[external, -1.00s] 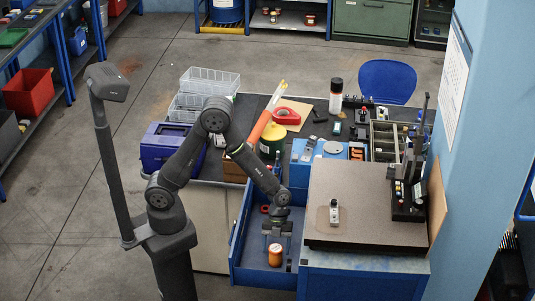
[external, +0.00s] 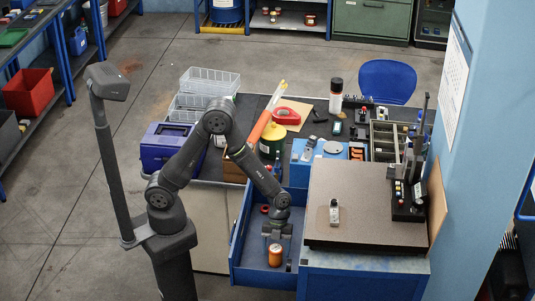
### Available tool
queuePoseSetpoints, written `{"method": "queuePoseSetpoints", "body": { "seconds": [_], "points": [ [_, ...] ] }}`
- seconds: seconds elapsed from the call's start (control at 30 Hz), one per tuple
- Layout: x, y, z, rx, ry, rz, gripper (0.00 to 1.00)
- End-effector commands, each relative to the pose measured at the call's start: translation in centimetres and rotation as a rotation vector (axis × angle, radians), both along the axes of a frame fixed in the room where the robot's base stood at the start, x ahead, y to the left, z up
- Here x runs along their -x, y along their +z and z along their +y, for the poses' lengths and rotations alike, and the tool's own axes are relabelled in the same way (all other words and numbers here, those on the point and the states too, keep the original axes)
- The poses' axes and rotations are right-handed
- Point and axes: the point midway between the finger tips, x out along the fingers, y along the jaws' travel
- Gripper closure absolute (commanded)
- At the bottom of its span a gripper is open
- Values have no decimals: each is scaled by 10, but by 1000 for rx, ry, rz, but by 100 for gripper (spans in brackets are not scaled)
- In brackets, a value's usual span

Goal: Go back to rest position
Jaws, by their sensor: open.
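My gripper (external: 277,255) is open and points down over the open blue drawer (external: 240,277). An orange container (external: 275,255) stands in the drawer, right below or between my fingers; I cannot tell which from this angle. My arm reaches from its base at the lower left, over the front of the bench, down to the drawer. A small red item (external: 265,209) lies farther back in the drawer, partly beside my wrist.
A granite plate (external: 375,195) with a small metal part (external: 334,212) and a dark stand (external: 408,205) is right of the drawer. Behind are a blue box (external: 318,155), a yellow-green can (external: 272,140) and a purple case (external: 165,148).

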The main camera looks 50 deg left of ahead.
Motion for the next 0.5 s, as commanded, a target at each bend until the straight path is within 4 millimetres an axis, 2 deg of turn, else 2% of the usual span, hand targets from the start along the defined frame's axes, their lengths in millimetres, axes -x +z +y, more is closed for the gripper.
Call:
{"method": "queuePoseSetpoints", "body": {
  "seconds": [0.1, 0.17, 0.2, 0.5],
  "points": [
    [7, -20, -5, -4, -1, 2, 30],
    [7, -24, -6, -1, 0, 0, 30],
    [6, -13, -7, 3, 0, -3, 30],
    [6, 35, -7, 3, 0, -3, 30]
  ]
}}
